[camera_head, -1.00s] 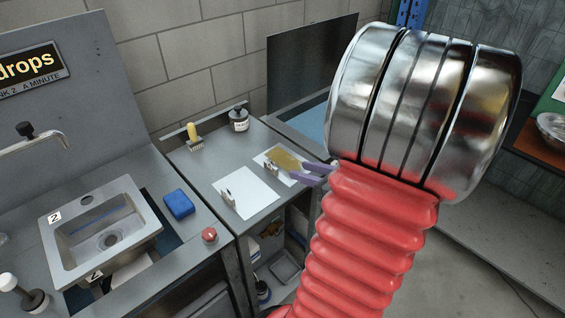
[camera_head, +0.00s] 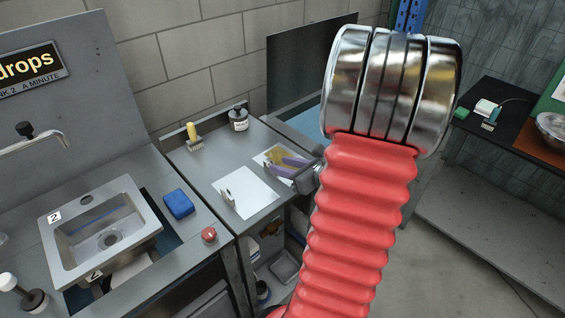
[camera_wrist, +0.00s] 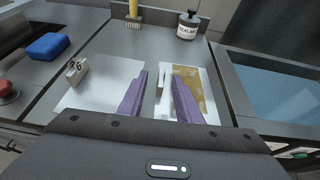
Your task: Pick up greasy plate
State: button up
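The greasy plate (camera_wrist: 205,82) is a flat white rectangle with a yellow-brown smear, on the grey counter. It also shows in the head view (camera_head: 262,157), partly hidden by my fingers. My gripper (camera_wrist: 160,75) is open and empty, with two purple fingers apart. In the wrist view the right finger overlaps the plate and the left finger lies left of it. A small upright tag or clip at the plate's left edge shows between the fingers. In the head view my gripper (camera_head: 277,166) reaches over the plate from the right. I cannot tell whether the fingers touch it.
A clean white plate (camera_head: 252,196) with a number tag lies left of the greasy one. A yellow-handled brush (camera_head: 194,137) and a labelled jar (camera_head: 239,120) stand behind. A blue sponge (camera_head: 179,203), red button (camera_head: 209,235) and sink (camera_head: 80,252) are left.

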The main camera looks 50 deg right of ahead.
aim_at(271, 161)
dwell(0.3)
jog(key=shift+d+x, duration=0.2)
jog(key=shift+x, duration=2.4)
jog(key=shift+f, duration=0.1)
grip_shut()
